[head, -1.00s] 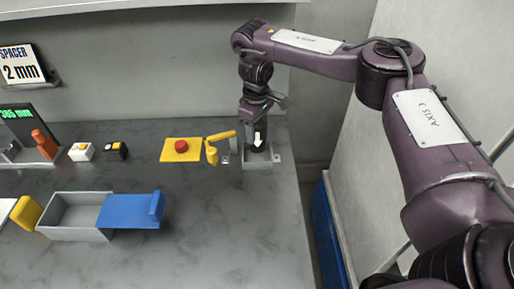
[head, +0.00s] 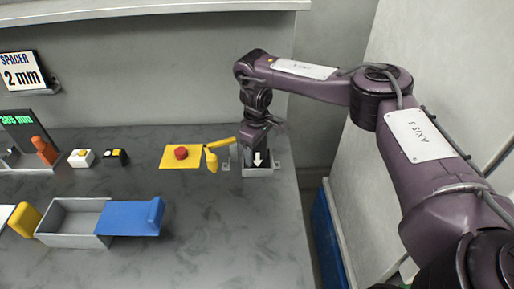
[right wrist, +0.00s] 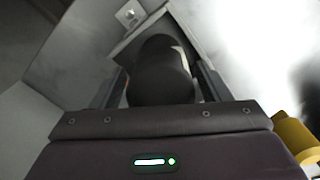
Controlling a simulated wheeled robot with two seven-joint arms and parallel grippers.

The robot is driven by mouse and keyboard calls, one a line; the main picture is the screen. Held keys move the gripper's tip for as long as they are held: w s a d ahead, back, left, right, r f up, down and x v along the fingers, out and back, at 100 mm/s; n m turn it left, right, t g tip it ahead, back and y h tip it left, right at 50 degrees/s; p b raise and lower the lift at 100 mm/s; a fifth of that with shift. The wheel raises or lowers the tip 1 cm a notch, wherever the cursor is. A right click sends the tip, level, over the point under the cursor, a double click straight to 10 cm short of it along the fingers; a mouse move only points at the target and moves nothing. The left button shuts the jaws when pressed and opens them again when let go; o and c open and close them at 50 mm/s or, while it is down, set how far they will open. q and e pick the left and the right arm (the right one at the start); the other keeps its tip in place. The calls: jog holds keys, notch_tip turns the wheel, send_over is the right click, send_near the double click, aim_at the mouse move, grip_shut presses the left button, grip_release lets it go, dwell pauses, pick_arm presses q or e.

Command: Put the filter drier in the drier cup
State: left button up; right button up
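The filter drier is a black cylinder with a white arrow (head: 259,158), upright at the grey drier cup (head: 258,173) near the right end of the bench. Its lower part is hidden inside the cup. My right gripper (head: 256,146) is above the cup, shut on the drier's upper part. In the right wrist view the dark drier (right wrist: 163,75) sits between the two fingers, with the grey cup walls around it. How deep the drier sits cannot be told. My left gripper is not in view.
A yellow lever (head: 212,158) stands just left of the cup, beside a yellow plate (head: 168,157) with a red button. A grey bin (head: 70,238) with a blue lid (head: 130,217) lies front left. The front right of the bench is clear.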

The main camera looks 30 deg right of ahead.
jog(key=shift+r, duration=0.15)
jog(key=shift+r, duration=0.3)
notch_tip(320, 180, up, 12)
jog(key=shift+a+f+p, duration=0.15)
jog(key=shift+f+p, duration=0.05)
jog(key=shift+p, duration=1.05)
jog(key=shift+s+f, duration=0.1)
jog(key=shift+f, duration=0.05)
